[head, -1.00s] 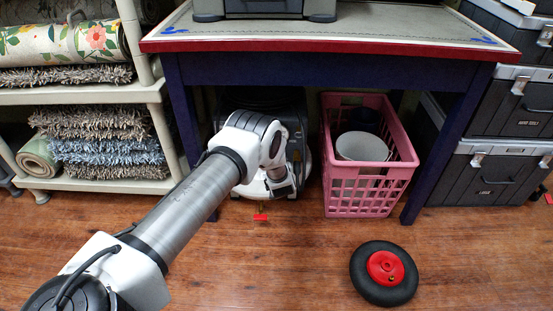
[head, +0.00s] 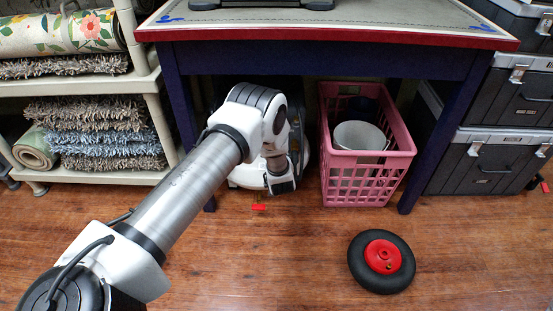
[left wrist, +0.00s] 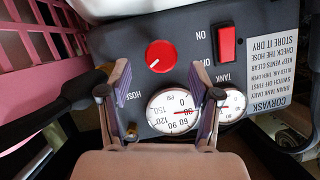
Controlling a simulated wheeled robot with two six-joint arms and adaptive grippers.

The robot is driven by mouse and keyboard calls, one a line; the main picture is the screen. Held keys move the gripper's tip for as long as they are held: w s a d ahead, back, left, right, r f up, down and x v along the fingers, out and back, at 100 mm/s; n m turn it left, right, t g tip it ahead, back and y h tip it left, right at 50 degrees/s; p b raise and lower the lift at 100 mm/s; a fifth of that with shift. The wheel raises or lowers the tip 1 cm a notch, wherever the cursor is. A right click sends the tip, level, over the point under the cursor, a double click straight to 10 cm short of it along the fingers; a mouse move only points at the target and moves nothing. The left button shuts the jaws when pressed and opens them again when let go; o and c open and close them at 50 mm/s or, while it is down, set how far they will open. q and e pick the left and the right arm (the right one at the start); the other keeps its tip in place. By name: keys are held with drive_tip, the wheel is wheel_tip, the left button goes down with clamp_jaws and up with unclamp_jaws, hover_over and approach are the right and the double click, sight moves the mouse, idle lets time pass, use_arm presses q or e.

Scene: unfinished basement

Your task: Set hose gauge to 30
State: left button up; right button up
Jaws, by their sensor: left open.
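The compressor's dark control panel (left wrist: 145,85) shows upside down in the left wrist view. It carries a red round knob (left wrist: 161,56) with a white line toward lower left, the hose gauge (left wrist: 172,113), a smaller tank gauge (left wrist: 232,103) and a red ON/OFF switch (left wrist: 227,43). The hose gauge has a red needle; its exact reading is unclear. My left gripper (left wrist: 160,76) is open and empty, its fingertips to either side just below the knob in the picture. In the head view, the left gripper (head: 281,182) is in front of the compressor (head: 243,176), hiding much of it.
The compressor stands under a blue-legged table (head: 330,60). A pink crate (head: 365,190) stands close on its right; it also shows in the left wrist view (left wrist: 30,60). A black wheel with red hub (head: 381,262) lies on the floor. Shelves (head: 85,180) stand left.

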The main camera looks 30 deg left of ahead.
use_arm(q)
drive_tip(key=v, duration=0.7)
